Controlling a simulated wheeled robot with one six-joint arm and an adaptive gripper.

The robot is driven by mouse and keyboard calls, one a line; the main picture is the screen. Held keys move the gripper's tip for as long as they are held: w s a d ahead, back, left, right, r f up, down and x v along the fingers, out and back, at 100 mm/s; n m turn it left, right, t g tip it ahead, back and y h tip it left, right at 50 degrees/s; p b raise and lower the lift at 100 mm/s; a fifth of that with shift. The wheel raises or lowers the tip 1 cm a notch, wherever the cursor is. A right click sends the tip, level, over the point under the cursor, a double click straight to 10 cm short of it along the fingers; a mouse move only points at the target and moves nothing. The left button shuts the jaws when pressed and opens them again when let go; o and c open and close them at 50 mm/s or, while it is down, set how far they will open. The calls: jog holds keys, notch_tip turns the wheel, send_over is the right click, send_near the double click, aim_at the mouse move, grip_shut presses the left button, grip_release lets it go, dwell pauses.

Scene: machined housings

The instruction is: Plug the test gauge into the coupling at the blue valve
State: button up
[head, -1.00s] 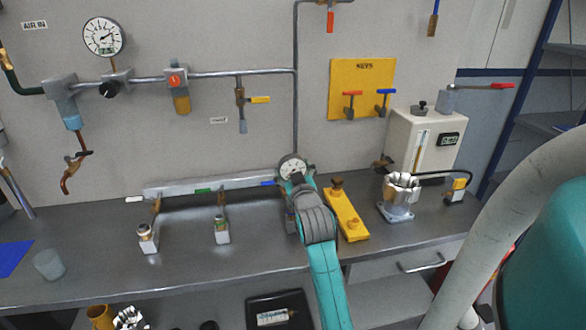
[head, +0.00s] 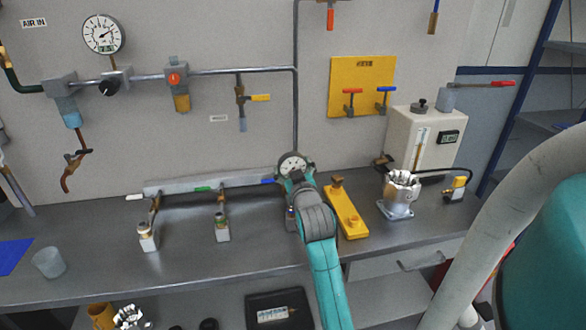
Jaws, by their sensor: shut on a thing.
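The test gauge (head: 293,165), with a round white dial, stands upright at the far end of my arm, just above the bench by the wall. My gripper (head: 292,181) is shut on it below the dial; the fingers are mostly hidden by my wrist. The blue valve handle (head: 267,181) shows at the right end of the manifold bar (head: 180,188), just left of the gauge. The coupling at the blue valve (head: 291,217) is mostly hidden behind my wrist; only a sliver shows. I cannot tell whether the gauge touches it.
Two similar couplings stand left on the bench, at the white valve (head: 149,236) and the green valve (head: 222,228). A yellow fixture (head: 347,208) lies close to my wrist's right. A metal fitting on a stand (head: 399,194) is further right. The front middle bench is clear.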

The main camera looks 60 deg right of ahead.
jog(key=shift+f, duration=1.75)
jog(key=o, duration=1.2)
jog(key=shift+s, duration=0.1)
jog(key=v, duration=1.2)
